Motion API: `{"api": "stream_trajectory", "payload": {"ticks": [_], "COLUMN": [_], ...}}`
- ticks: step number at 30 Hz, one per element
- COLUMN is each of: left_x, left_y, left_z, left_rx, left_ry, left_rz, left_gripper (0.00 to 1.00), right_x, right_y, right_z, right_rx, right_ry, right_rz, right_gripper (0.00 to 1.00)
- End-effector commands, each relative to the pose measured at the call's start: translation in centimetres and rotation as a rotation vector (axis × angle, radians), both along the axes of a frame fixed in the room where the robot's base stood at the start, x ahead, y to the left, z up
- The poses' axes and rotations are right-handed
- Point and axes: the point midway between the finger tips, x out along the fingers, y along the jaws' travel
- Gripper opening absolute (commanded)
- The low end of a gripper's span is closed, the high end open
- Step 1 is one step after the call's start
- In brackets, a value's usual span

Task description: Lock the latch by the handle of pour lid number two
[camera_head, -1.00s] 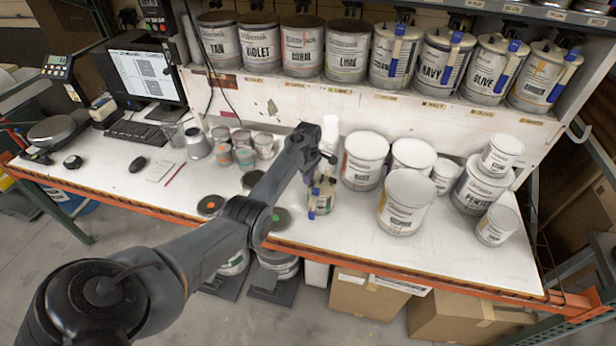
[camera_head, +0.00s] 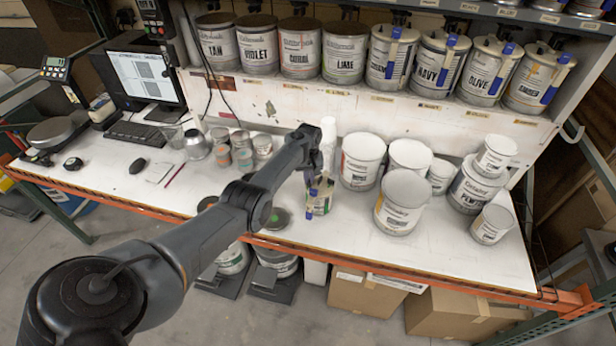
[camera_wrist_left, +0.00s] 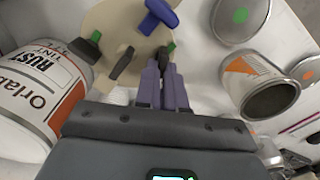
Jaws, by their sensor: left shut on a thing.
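The beige pour lid (camera_wrist_left: 118,28) shows at the top of the left wrist view, with a blue handle (camera_wrist_left: 160,16) and green-tipped dark latches. It sits on a small container that also shows in the head view (camera_head: 320,199), upright near the middle of the bench. My left gripper (camera_wrist_left: 163,64) is at the lid's edge, its purple fingers shut on a dark green-tipped latch (camera_wrist_left: 167,52). The fingers partly hide this latch, so its exact position is unclear. Another latch (camera_wrist_left: 88,42) shows at the lid's left side. My right gripper is not in view.
A can marked RUST (camera_wrist_left: 40,90) stands close left of the gripper in the wrist view. An open metal can (camera_wrist_left: 268,90) is to the right. White cans (camera_head: 402,202) crowd the bench right of the arm. Small tins and a keyboard (camera_head: 145,134) are left.

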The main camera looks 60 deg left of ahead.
Motion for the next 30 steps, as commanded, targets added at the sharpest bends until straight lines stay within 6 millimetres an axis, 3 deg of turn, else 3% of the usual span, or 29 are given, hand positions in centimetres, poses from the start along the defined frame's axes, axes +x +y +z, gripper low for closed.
{"api": "stream_trajectory", "payload": {"ticks": [12, 30], "left_x": [0.25, 0.32], "left_y": [-0.12, -0.20], "left_z": [0.07, 0.03], "left_rx": [0.001, 0.001], "left_ry": [-0.001, -0.001], "left_rz": [-0.271, -0.345], "left_gripper": [0.00, 0.00], "right_x": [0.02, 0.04], "right_y": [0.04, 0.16], "right_z": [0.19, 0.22], "right_rx": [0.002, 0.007], "right_ry": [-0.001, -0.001], "right_rz": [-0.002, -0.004], "right_gripper": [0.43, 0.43]}}
